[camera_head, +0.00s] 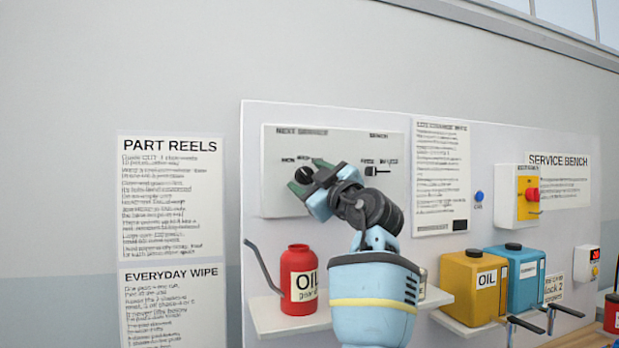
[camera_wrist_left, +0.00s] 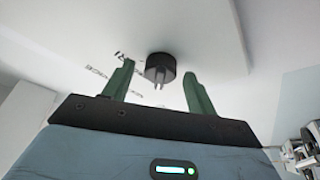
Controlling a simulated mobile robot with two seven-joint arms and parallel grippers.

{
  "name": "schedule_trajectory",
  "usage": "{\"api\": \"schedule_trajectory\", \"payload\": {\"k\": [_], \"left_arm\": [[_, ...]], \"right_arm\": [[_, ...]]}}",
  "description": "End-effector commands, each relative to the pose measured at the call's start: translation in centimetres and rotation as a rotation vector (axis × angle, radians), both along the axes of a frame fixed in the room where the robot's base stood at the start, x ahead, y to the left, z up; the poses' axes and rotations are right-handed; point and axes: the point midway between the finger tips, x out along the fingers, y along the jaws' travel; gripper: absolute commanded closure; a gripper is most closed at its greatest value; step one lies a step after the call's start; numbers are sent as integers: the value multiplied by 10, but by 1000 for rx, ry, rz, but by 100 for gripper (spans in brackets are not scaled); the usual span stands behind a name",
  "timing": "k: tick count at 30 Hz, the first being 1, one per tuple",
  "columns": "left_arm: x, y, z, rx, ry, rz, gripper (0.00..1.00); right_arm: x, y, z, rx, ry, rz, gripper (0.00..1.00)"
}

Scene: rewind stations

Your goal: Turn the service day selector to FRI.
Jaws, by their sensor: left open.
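The service day selector is a small dark round knob (camera_head: 304,175) on the white panel headed NEXT SERVICE (camera_head: 280,203). Small day labels stand above it, too blurred to read surely; FRI cannot be made out. My left gripper (camera_head: 301,173) is in front of the panel with its two green fingers open on either side of the knob. In the left wrist view the knob (camera_wrist_left: 160,64) lies between the tips of my open left gripper (camera_wrist_left: 158,70), with gaps on both sides. The knob's setting cannot be told. My right gripper is not in view.
A black slider or switch (camera_head: 374,171) is to the knob's right on the panel. Below, a shelf (camera_head: 272,322) holds a red oil can (camera_head: 299,272). Yellow (camera_head: 470,285) and blue (camera_head: 520,279) cans stand farther right.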

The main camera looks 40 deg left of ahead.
Motion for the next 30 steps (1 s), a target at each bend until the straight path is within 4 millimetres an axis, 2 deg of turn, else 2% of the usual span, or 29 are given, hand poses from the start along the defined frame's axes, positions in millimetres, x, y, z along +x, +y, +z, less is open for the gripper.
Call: {"api": "schedule_trajectory", "payload": {"k": [2, 12, 22, 30], "left_arm": [[0, 0, 0, 0, 0, 0, 43], [0, 0, 0, 0, 0, 0, 86], [-1, 0, 0, 19, 37, 0, 87], [-4, 1, 2, 97, 182, 2, 87]], "right_arm": [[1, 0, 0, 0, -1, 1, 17], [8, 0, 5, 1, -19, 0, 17], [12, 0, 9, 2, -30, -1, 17], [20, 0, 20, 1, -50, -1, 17]]}}
